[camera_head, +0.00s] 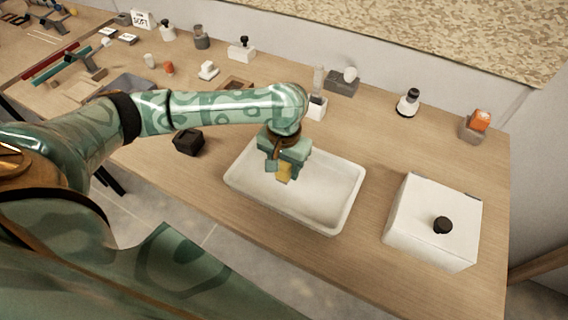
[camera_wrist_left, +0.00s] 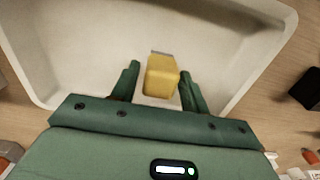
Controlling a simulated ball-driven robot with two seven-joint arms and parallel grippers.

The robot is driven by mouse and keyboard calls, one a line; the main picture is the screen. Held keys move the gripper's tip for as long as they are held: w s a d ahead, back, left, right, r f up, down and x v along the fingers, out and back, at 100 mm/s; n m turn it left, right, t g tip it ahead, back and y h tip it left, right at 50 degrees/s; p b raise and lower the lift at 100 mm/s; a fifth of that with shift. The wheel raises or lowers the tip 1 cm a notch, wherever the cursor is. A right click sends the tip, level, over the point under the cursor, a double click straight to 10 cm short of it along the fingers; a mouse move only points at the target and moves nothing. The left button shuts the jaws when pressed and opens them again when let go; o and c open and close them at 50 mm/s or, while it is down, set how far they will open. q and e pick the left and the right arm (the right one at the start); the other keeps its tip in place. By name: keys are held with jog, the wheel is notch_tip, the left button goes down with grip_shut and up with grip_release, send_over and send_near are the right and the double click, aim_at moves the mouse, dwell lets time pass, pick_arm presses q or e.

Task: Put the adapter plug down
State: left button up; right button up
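The adapter plug, a small yellow block (camera_head: 284,173), shows at my left gripper, over the white tray. In the left wrist view the yellow block (camera_wrist_left: 160,77) is between the two green fingers, with a narrow gap visible beside it. My left gripper (camera_head: 285,164) points down into the tray and looks open around the plug; its fingers (camera_wrist_left: 160,72) also show in the wrist view. Whether the plug rests on the tray floor is hard to tell. The white tray (camera_head: 333,215) is shallow and otherwise looks empty. My right gripper is not in view.
A white box with a black knob (camera_head: 432,215) stands right of the tray. A black block (camera_head: 188,142) sits left of it. Several small items, including a grey block with an orange top (camera_head: 475,126), line the back. Bare wood lies between tray and box.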

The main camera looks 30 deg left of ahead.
aim_at(284, 164)
pick_arm(q)
jog(key=shift+o, duration=0.2)
notch_tip(284, 164, up, 12)
jog(key=p, duration=0.6)
jog(key=shift+r, duration=0.15)
jog(key=shift+c, duration=0.3)
dwell(0.9)
